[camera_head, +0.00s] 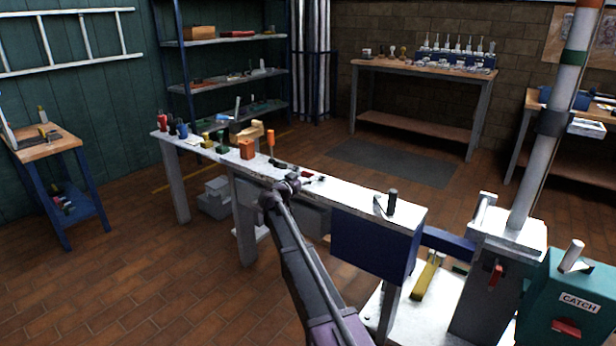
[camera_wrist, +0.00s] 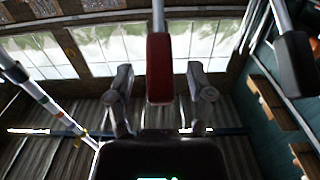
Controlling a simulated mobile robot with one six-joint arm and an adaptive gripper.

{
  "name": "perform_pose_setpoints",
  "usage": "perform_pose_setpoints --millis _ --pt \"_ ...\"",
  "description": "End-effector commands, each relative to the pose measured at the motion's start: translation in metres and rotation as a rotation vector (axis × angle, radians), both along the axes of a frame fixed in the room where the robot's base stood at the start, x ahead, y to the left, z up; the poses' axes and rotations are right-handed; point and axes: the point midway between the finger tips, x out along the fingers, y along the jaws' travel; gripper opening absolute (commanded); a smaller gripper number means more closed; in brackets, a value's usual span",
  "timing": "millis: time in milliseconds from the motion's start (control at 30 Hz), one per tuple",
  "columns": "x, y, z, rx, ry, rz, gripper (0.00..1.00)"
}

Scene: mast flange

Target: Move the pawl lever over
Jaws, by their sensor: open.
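In the wrist view my gripper (camera_wrist: 160,82) is open, with one grey finger on each side. A lever with a red grip (camera_wrist: 159,68) reaches in from the top edge and lies between the fingers in the picture, with a gap on both sides. I cannot tell its depth relative to the fingertips. In the head view a small red lever (camera_head: 495,275) sits on the grey mast base. A teal box marked CATCH (camera_head: 578,300) stands to its right, with a red handle (camera_head: 566,328) low on its front. No label shows which one is the pawl lever.
A second lever with a black grip (camera_wrist: 291,64) is at the right of the wrist view. The mast (camera_head: 550,130) rises from its base. A long bench (camera_head: 345,195) with tools lies left of it, with a blue panel (camera_head: 372,243) at its near end.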

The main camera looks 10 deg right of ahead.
Motion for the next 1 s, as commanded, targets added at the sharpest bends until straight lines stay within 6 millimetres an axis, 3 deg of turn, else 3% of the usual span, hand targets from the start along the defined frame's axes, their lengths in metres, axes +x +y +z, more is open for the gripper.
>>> perform_pose_setpoints --millis 533,567,767,1000 --pt "0.0101 -0.0103 0.0000 0.000 0.000 0.001 0.69" --pt "0.0101 -0.0101 0.0000 0.000 0.000 0.001 0.63" --pt "0.0100 -0.0102 0.0000 0.000 0.000 0.000 0.03" --pt "0.0102 -0.0098 0.0003 0.001 0.001 0.001 0.00"
